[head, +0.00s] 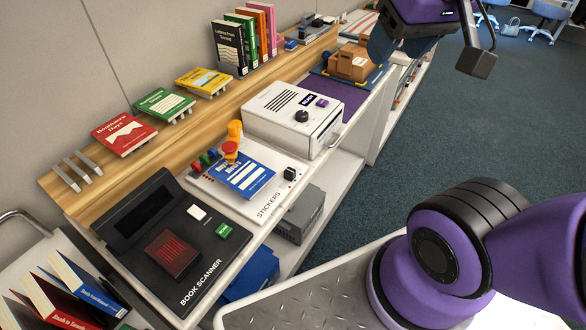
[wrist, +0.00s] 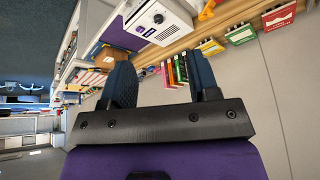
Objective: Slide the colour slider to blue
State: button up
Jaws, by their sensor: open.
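The sticker station (head: 262,209), marked STICKERS, is a white panel on the bench in the head view.
A black book scanner (head: 178,244) stands in front of the panel, and a white box with a dial (head: 294,117) behind it. A cardboard box (head: 351,62) is farther back.

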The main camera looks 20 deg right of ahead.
jog(key=w, duration=0.1)
jog(key=m+g, duration=0.5)
jog(key=m, duration=0.6)
send_over(290, 170)
notch_tip(290, 170, down, 33)
notch_tip(290, 170, down, 12)
jog(key=shift+r, duration=0.2)
